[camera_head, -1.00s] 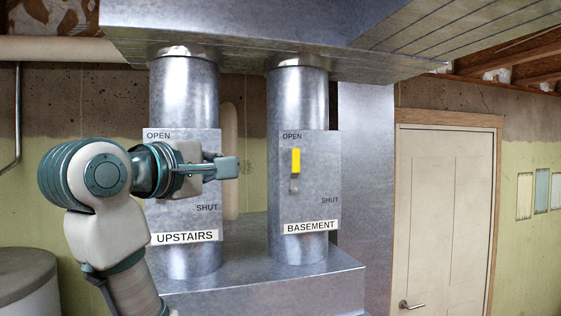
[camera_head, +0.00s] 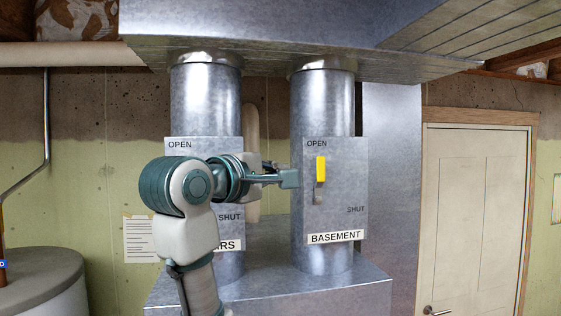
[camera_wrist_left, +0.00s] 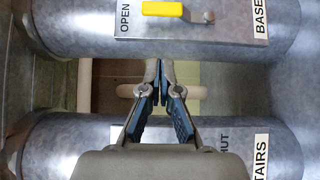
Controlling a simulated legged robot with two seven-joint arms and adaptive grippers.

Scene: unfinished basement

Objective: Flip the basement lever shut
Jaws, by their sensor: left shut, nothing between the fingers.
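The basement lever (camera_head: 320,169) has a yellow handle and points up toward the OPEN label on the right-hand duct's metal plate (camera_head: 345,195). The SHUT label is lower right on that plate, above the BASEMENT label (camera_head: 335,237). The yellow handle also shows at the top of the left wrist view (camera_wrist_left: 163,9). My left gripper (camera_head: 289,178) is shut and empty, just left of the basement plate and apart from the lever. In the left wrist view its fingers (camera_wrist_left: 160,92) are together, pointing at the gap between the ducts. My right gripper is not in view.
The upstairs duct (camera_head: 205,105) stands on the left, its plate partly hidden behind my left arm. A large metal duct (camera_head: 250,25) runs overhead. A grey tank (camera_head: 40,285) is at lower left, and a white door (camera_head: 470,215) is at right.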

